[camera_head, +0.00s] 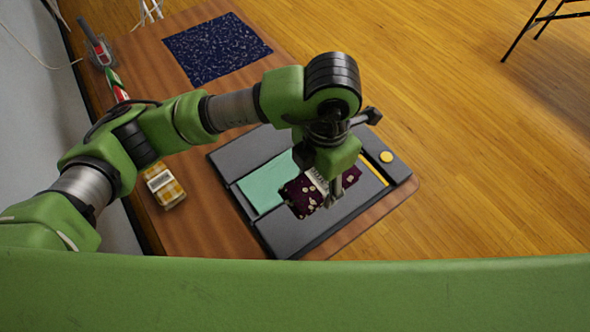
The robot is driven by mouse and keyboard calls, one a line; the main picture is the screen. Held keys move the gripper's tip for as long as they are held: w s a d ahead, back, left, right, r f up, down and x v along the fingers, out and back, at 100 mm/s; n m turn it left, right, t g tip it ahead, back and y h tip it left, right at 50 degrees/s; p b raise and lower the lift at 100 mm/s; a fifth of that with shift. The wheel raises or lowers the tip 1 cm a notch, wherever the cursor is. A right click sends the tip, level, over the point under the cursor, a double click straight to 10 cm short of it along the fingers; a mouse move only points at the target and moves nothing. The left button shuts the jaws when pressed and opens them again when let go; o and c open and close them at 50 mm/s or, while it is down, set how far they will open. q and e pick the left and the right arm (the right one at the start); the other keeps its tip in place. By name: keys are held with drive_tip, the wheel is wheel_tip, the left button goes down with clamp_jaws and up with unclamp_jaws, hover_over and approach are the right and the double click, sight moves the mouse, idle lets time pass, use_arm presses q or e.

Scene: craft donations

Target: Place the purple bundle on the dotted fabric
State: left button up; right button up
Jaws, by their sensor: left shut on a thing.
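The purple bundle (296,200), dark with pale flower shapes, is in my left gripper (328,196), which points down over the grey board. The gripper is shut on it and hides part of it. I cannot tell whether the bundle touches the surface below. A dark blue fabric (215,48) with small white marks, likely the dotted fabric, lies flat at the far end of the wooden table, its visible top bare. My right gripper is not in view.
The dark grey board (281,238) holds a mint-green sheet (263,182) and has a round yellow spot (386,157) at its right. A yellow patterned bundle (167,192) lies left of it. A red-and-grey object (98,50) stands at the far left. Chair legs (530,30) show upper right.

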use_arm(q)
drive_tip(key=w+a+f, duration=0.1)
drive_tip(key=w+f, duration=0.1)
drive_tip(key=w+a+f+p, duration=0.1)
drive_tip(key=w+a+f, duration=0.2)
drive_tip(key=w+f, duration=0.1)
drive_tip(key=f, duration=0.1)
drive_tip(key=shift+w+a+p, duration=0.2)
drive_tip(key=shift+a+p, duration=0.1)
drive_tip(key=shift+p, duration=0.05)
wheel_tip(320, 180, down, 2)
drive_tip(key=shift+a+f+p, duration=0.1)
drive_tip(key=shift+p, duration=0.5)
drive_tip(key=shift+w+f, duration=0.1)
drive_tip(key=shift+f, duration=0.45)
drive_tip(key=shift+f, duration=0.1)
drive_tip(key=shift+f+b, duration=0.4)
drive_tip(key=shift+b, duration=0.1)
drive_tip(key=o, duration=0.8)
drive_tip(key=shift+f, duration=0.1)
drive_tip(key=o, duration=0.4)
